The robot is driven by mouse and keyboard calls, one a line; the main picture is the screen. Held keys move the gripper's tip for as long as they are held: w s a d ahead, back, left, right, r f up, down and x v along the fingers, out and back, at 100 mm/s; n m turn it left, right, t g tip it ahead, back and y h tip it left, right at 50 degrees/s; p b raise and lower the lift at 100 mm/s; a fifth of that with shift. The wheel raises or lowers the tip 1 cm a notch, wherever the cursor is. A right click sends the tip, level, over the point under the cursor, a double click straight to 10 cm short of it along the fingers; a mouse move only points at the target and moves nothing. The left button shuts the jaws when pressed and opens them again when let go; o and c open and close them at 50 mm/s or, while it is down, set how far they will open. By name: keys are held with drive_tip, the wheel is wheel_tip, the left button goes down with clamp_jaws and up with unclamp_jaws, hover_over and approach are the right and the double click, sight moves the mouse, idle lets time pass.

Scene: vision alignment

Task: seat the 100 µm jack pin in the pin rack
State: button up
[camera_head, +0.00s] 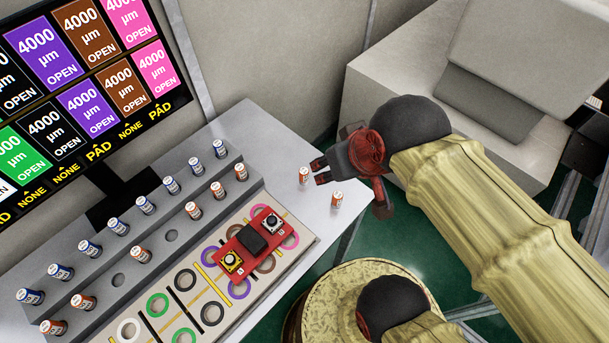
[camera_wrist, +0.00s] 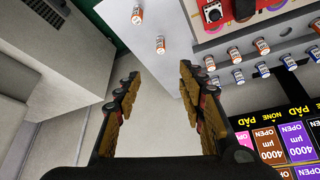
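Two loose orange-and-white pins stand upright on the grey table: one pin (camera_head: 304,175) beside my fingertips, the other pin (camera_head: 337,199) nearer the table edge. Their labels are too small to read, so I cannot tell which is 100 µm. Both show in the wrist view, one pin (camera_wrist: 160,44) ahead between the finger lines, the other pin (camera_wrist: 137,14) farther off. My gripper (camera_head: 319,172) is open and empty; its spread fingers (camera_wrist: 158,82) touch no pin. The grey pin rack (camera_head: 157,238) holds blue pins behind and orange pins in front, with two empty front-row holes.
A red board (camera_head: 247,241) with a black block and two connectors lies on the ring-marked panel (camera_head: 206,329). A screen (camera_head: 75,70) stands behind the rack. A grey box-like unit (camera_head: 415,90) is behind my arm. The table around the loose pins is clear.

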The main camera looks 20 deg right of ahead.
drive_tip(key=shift+o, duration=0.2)
drive_tip(key=shift+o, duration=0.3)
drive_tip(key=shift+r, duration=0.1)
drive_tip(key=g+p, duration=0.6)
drive_tip(key=p, duration=0.1)
hover_over(304, 170)
drive_tip(key=f, duration=1.9)
drive_tip(key=shift+s+a+f, duration=0.15)
drive_tip(key=shift+s+f, duration=0.1)
drive_tip(key=shift+w+f+b, duration=0.2)
drive_tip(key=shift+f+b, duration=1.2)
drive_tip(key=shift+f, duration=2.4)
drive_tip(key=shift+c, duration=0.3)
clamp_jaws()
